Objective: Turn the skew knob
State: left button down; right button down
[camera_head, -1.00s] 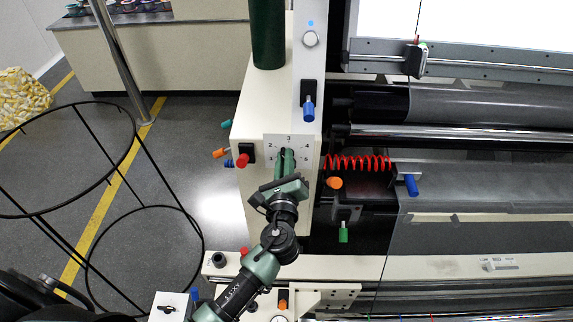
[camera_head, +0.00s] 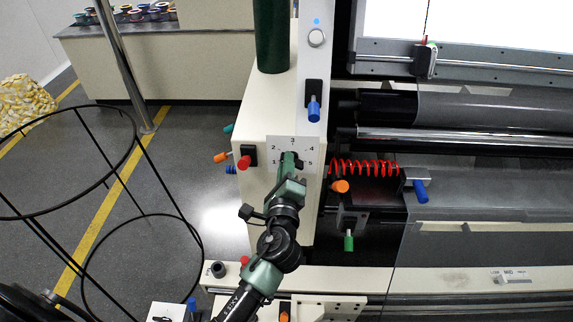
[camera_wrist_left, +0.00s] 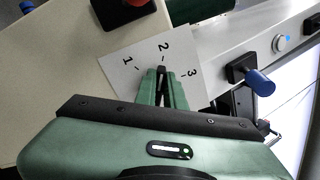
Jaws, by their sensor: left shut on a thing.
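The skew knob is a small black knob (camera_wrist_left: 162,70) in front of a white dial plate (camera_head: 310,146) numbered around its edge, on the cream machine cabinet. My left gripper (camera_head: 290,158) reaches up from below to the dial, with its green fingers closed on the knob. In the left wrist view the fingers (camera_wrist_left: 163,84) meet at the knob, with the numbers 1, 2 and 3 showing on the plate around it. Most of the knob is hidden by the fingers. My right gripper is not in view.
A red button (camera_head: 244,162) sits left of the dial, and a blue-handled lever (camera_head: 314,108) sits above it. A red coil (camera_head: 362,168) and an orange knob (camera_head: 340,186) are close on the right. A black wire stand (camera_head: 70,106) occupies the left floor.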

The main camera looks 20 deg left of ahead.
pick_arm(q)
jog(key=c, duration=1.5)
grip_release()
jog(key=b+v, duration=0.2)
jog(key=v, duration=0.5)
jog(key=shift+s, duration=0.4)
jog(key=shift+d, duration=0.15)
